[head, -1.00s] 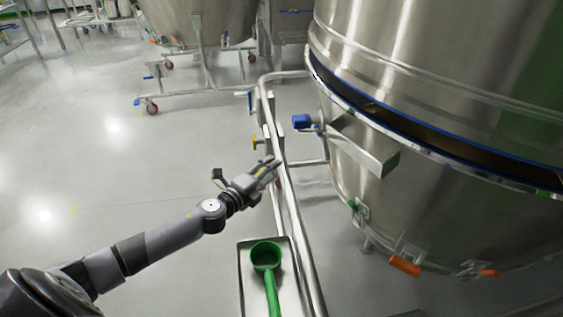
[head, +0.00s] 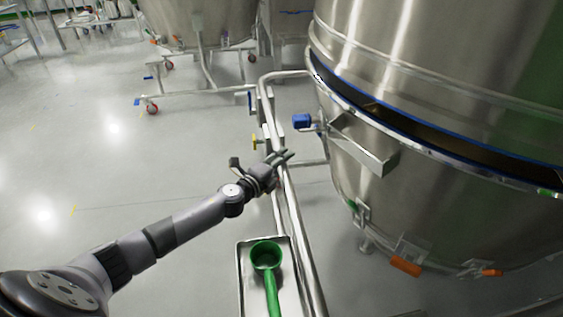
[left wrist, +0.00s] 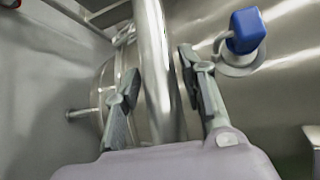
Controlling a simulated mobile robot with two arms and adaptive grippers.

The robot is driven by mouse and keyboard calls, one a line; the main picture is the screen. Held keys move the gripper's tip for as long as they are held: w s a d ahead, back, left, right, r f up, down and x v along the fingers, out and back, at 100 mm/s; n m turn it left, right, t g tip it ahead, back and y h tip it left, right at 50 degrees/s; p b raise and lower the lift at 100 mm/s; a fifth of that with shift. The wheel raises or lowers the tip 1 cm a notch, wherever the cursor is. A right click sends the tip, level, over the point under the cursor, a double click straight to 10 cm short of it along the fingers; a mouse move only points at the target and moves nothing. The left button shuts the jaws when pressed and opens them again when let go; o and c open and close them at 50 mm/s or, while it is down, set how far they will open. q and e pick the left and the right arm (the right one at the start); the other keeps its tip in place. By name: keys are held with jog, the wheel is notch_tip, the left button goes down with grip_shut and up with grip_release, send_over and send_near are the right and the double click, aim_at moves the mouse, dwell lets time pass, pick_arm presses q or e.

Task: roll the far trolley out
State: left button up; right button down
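A steel trolley frame (head: 192,97) with red-wheeled casters stands at the back of the head view, under a large steel vessel (head: 205,22). My left gripper (head: 285,157) is well short of it, at a nearer tubular steel rail (head: 290,205) beside the big near vessel (head: 430,110). In the left wrist view, the fingers (left wrist: 163,95) are spread apart and a steel tube (left wrist: 156,65) runs between them in the picture. I cannot tell whether they touch it. My right gripper is not in view.
A steel tray (head: 244,285) holding a green scoop (head: 267,262) sits beside the rail. A blue-capped fitting (head: 302,121) and a steel box (head: 362,146) stick out from the near vessel. Open grey floor (head: 90,160) lies to the left.

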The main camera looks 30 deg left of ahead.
pick_arm(q)
grip_shut()
dwell(0.6)
